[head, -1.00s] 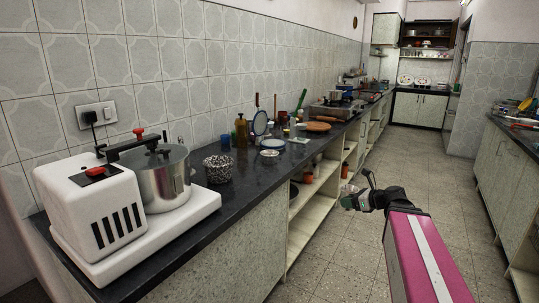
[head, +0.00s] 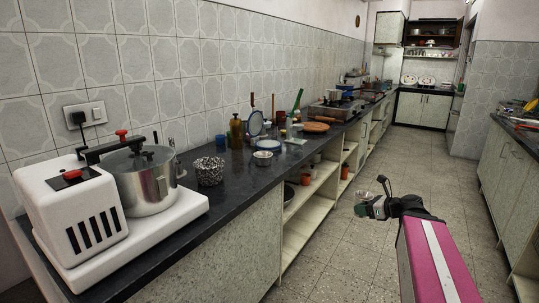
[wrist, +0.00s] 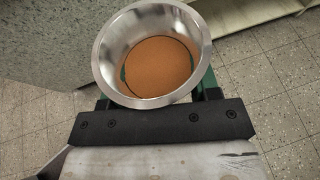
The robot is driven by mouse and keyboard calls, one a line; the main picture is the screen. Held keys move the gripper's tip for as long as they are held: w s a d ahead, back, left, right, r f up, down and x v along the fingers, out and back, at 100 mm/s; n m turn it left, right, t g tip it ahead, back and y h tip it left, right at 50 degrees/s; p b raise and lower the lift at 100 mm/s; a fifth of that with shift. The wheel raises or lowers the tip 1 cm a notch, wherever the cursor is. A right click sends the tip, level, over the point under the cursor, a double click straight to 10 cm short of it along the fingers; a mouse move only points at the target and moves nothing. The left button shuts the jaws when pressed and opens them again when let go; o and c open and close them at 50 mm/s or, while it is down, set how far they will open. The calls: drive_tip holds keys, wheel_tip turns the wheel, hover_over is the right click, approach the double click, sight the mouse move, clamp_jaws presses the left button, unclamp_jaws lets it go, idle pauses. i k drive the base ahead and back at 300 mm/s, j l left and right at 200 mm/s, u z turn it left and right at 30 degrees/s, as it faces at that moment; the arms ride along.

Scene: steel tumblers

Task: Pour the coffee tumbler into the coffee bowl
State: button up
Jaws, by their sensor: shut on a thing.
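My gripper (head: 364,208) is out over the floor aisle, right of the counter. In the wrist view it is shut on a steel tumbler (wrist: 109,50) with a wide shiny rim. Brown coffee (wrist: 160,65) shows inside it, and the tumbler appears upright. In the head view the tumbler is small and hard to make out. On the counter stand a black-and-white speckled bowl (head: 210,171), a small pale bowl (head: 262,158) and a pale blue-rimmed bowl (head: 268,145). I cannot tell which one is the coffee bowl. All are well left of my gripper and apart from it.
The dark counter (head: 238,181) runs along the left wall. A white appliance with a steel pot (head: 145,185) fills its near end. Open shelves (head: 300,215) lie below. The aisle floor (head: 335,255) is clear.

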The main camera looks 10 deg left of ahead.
sight(263, 159)
drive_tip(key=i+l, duration=0.2)
drive_tip(key=l, duration=0.15)
drive_tip(key=i+l, duration=0.2)
drive_tip(key=l, duration=0.15)
drive_tip(key=i+l, duration=0.2)
drive_tip(key=l, duration=0.15)
drive_tip(key=i+l, duration=0.2)
drive_tip(key=l, duration=0.15)
